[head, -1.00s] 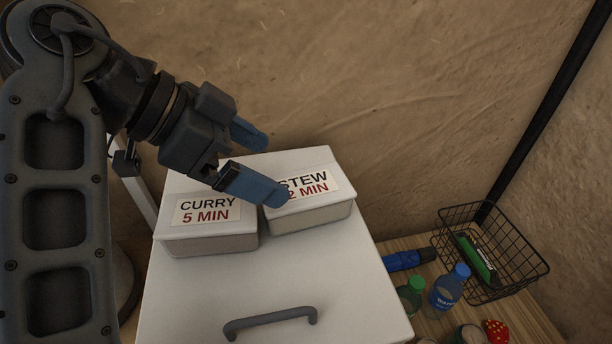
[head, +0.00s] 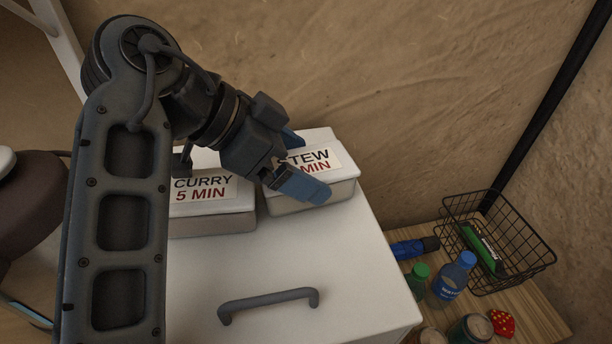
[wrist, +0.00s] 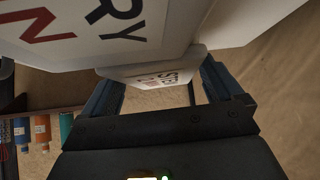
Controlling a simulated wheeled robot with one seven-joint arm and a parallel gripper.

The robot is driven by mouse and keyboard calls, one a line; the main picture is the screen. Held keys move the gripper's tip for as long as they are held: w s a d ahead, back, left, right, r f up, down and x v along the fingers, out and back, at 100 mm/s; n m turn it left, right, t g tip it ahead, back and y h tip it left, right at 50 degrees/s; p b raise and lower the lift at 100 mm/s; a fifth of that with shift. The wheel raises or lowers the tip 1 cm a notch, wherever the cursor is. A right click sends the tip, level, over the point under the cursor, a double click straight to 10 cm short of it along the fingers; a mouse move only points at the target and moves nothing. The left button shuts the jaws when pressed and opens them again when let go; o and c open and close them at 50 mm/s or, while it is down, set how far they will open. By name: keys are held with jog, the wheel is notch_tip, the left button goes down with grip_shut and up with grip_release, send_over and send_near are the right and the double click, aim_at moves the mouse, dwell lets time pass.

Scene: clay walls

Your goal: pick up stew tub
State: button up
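The stew tub (head: 343,189) is a white lidded box with a "STEW 2 MIN" label, on the white cabinet top (head: 265,262). My gripper (head: 308,165) is open over its left part, one blue finger in front of the tub's near side and the other towards its back. The near finger hides part of the label. In the wrist view, the stew tub (wrist: 152,76) shows between the spread fingers; I cannot tell whether they touch it.
The curry tub (head: 212,222), a similar white box, sits close on the left, and fills the top of the wrist view (wrist: 110,40). A grey handle (head: 268,302) is at the cabinet's front. A wire basket (head: 500,245) and bottles (head: 452,282) stand lower right.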

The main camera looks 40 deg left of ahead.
jog(key=c, duration=0.9)
jog(key=shift+c, duration=0.3)
jog(key=shift+r, duration=0.1)
